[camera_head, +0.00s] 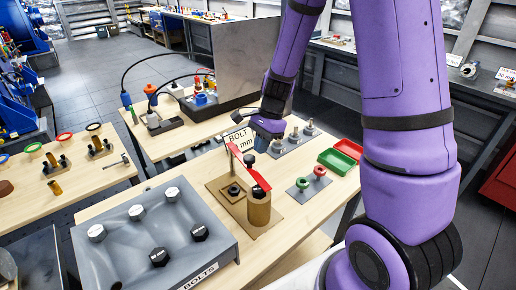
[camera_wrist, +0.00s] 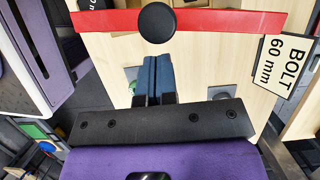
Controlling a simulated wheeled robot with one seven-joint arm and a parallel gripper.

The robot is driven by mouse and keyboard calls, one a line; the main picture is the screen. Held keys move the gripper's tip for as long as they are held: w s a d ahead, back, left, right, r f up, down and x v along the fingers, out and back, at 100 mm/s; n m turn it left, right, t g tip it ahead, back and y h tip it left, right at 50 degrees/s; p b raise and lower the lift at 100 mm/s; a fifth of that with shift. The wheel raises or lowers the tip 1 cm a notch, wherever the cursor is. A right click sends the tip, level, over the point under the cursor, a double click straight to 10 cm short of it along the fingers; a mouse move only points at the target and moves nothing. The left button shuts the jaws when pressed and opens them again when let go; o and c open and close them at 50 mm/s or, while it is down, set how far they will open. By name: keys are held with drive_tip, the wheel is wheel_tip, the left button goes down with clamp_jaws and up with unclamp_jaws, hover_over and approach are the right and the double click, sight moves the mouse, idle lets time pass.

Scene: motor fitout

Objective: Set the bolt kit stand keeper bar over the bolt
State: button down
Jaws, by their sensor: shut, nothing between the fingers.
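The bolt kit stand (camera_head: 222,205) is a brown plate on the wooden table, with a tan cylinder (camera_head: 259,208) on its right part. The red keeper bar (camera_head: 260,178) slants across above it, its near end at the cylinder's top. A black knob (camera_head: 249,160) sits on the bar; the bar (camera_wrist: 215,22) and knob (camera_wrist: 157,23) also show in the wrist view. A dark hex-headed piece (camera_head: 234,189) sits on the plate left of the cylinder; I cannot tell if it is the bolt. My gripper (camera_wrist: 157,65) is shut and empty, its fingertips close to the knob, apparently not gripping it.
A "BOLT 60 mm" sign (camera_head: 238,141) stands just behind the stand. A grey box (camera_head: 125,239) labelled BOLTS, with several hex heads, is at front left. Right are a plate with ringed pegs (camera_head: 303,188), a green tray (camera_head: 336,161) and a red tray (camera_head: 350,148).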

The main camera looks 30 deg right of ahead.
drive_tip(key=d+v, duration=0.1)
drive_tip(key=v, duration=1)
drive_tip(key=shift+d+f, duration=0.15)
drive_tip(key=shift+f, duration=0.15)
